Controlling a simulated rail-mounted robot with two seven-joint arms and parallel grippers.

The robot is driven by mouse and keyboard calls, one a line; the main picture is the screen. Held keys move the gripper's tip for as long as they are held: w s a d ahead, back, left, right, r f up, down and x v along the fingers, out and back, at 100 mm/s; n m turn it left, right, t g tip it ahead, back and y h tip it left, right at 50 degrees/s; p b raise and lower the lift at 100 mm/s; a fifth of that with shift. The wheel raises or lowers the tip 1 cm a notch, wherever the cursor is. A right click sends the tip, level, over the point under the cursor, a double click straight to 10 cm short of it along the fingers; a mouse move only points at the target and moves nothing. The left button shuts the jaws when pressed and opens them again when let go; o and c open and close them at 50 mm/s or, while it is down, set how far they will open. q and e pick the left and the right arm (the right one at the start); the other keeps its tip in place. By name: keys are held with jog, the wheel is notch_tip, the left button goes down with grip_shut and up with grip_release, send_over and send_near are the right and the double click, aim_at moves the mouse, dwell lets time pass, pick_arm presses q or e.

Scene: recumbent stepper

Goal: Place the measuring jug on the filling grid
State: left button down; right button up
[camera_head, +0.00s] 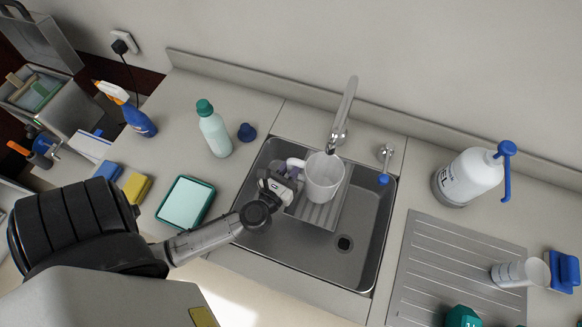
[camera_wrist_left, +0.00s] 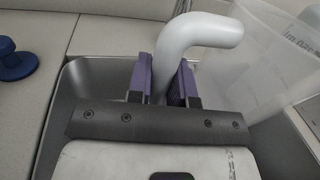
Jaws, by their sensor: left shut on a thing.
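The measuring jug (camera_head: 323,178) is a translucent white jug with a white handle, over the ribbed filling grid (camera_head: 318,212) in the sink, under the tap. My left gripper (camera_head: 289,171) is shut on the jug's handle, left of its body. In the left wrist view the purple finger pads (camera_wrist_left: 161,80) hold the handle (camera_wrist_left: 200,38) between them, with the clear jug wall (camera_wrist_left: 265,65) at the right. The jug looks about upright. I cannot tell whether its base touches the grid. My right gripper is not in view.
The tap (camera_head: 343,115) stands behind the jug. Left of the sink (camera_head: 372,240) are a green-capped bottle (camera_head: 214,132), a blue stopper (camera_head: 247,132) and a teal-rimmed tray (camera_head: 185,203).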

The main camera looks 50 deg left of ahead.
aim_at(312, 177)
pick_arm(q)
notch_tip(312, 177, down, 3)
jog(key=shift+f+b, duration=0.1)
jog(key=shift+b, duration=0.35)
jog(key=shift+f, duration=0.1)
jog(key=shift+f, duration=0.1)
jog(key=c, duration=1.5)
grip_release()
jog(key=shift+f, duration=0.1)
jog(key=o, duration=0.5)
